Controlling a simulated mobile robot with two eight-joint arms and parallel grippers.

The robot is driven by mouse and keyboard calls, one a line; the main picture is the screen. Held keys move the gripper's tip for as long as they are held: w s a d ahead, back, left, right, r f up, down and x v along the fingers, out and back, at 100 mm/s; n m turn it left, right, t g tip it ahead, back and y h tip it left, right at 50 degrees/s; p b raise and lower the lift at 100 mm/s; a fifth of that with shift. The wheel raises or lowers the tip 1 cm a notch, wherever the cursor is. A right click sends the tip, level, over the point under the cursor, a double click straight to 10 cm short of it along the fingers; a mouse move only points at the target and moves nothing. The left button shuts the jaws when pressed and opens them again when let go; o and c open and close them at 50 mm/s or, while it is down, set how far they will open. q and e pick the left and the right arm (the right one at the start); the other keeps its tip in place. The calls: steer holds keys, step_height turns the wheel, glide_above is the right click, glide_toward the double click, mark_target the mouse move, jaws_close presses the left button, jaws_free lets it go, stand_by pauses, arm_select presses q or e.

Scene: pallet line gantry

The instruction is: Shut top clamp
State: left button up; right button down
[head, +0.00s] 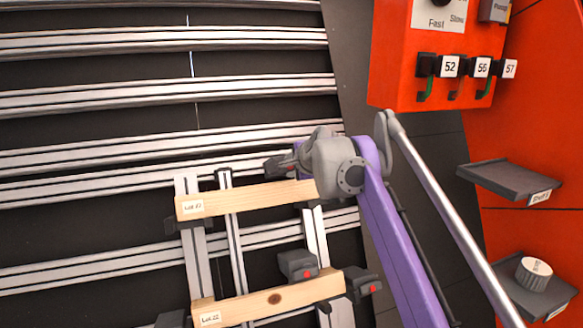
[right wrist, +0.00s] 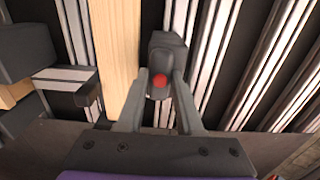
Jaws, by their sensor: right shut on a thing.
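The top clamp (head: 278,164) is a dark block with a red button, at the upper edge of the upper wooden board (head: 250,200). My right gripper (head: 302,153) reaches it from the right, and my wrist hides part of it. In the right wrist view the clamp (right wrist: 167,55) sits between the two grey fingers of my right gripper (right wrist: 162,76), which is shut on it. Its red button faces the camera. The clamp lies close beside the board (right wrist: 118,50); I cannot tell whether it touches the wood. My left gripper is not in view.
A lower wooden board (head: 250,304) lies below, with dark red-buttoned clamps (head: 296,264) near its right end. Metal rails (head: 170,93) cross the dark bed. An orange panel (head: 400,60) with numbered hooks and small shelves (head: 508,178) stands at the right.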

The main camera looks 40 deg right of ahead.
steer(key=m, duration=0.4)
steer(key=shift+m+b, duration=0.3)
steer(key=shift+m, duration=0.1)
steer(key=m, duration=0.3)
steer(key=shift+m, duration=0.3)
steer(key=m+b, duration=0.1)
steer(key=m, duration=0.4)
steer(key=shift+m, duration=1.1)
steer(key=m, duration=0.3)
steer(key=c, duration=0.7)
jaws_free()
